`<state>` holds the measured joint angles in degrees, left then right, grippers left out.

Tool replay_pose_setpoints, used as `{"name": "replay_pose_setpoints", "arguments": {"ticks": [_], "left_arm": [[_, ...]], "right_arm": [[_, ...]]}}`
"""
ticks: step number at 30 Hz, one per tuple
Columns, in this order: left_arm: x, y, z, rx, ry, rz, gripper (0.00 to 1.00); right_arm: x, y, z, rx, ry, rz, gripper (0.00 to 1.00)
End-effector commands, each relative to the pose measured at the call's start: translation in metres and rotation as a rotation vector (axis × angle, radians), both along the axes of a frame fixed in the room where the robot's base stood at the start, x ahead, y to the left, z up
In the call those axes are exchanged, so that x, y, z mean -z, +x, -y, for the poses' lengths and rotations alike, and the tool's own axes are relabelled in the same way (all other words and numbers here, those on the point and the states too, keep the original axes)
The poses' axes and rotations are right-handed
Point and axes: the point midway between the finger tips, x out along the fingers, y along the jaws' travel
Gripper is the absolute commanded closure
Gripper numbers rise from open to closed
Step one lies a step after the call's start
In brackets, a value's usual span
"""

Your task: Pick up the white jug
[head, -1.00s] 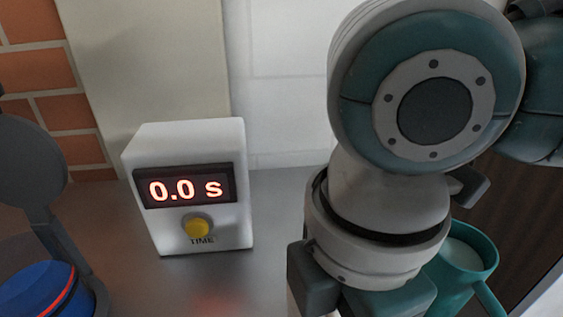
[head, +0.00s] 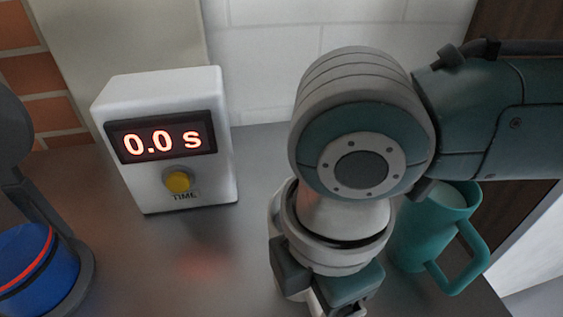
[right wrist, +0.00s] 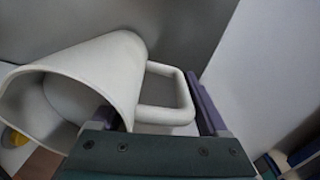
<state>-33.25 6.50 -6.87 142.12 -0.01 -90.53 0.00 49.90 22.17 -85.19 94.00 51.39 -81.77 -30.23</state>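The white jug (right wrist: 95,75) lies large in the left half of the right wrist view, its open mouth toward the lower left and its handle (right wrist: 165,113) pointing right. My right gripper (right wrist: 155,112) is open, with one purple finger by the jug's body and the other just beyond the handle's outer side. The handle lies between them; I cannot tell whether either finger touches it. In the head view my right gripper (head: 322,293) points down and hides most of the jug; only a white sliver (head: 275,212) shows beside it. My left gripper is not in view.
A teal mug (head: 415,235) with a handle stands close right of my right gripper. A white timer box (head: 218,100) reading 0.0 s stands at back left. A dark stand with a blue, red-striped cylinder (head: 25,260) is at far left. The counter between is clear.

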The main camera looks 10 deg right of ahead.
Motion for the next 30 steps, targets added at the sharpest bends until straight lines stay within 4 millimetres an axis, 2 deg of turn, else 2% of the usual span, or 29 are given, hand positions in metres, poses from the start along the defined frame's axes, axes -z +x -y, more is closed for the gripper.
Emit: {"name": "replay_pose_setpoints", "arguments": {"ticks": [2, 19, 30], "left_arm": [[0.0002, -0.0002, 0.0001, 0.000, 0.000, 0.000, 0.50], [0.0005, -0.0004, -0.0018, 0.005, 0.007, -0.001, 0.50], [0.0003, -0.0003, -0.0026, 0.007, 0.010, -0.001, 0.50]], "right_arm": [[0.0001, -0.0005, 0.0000, 0.000, 0.000, -0.001, 0.34], [0.0001, -0.0007, -0.0003, -0.001, 0.000, -0.002, 0.98], [-0.0006, -0.0001, -0.0008, -0.002, 0.002, 0.001, 1.00]]}}
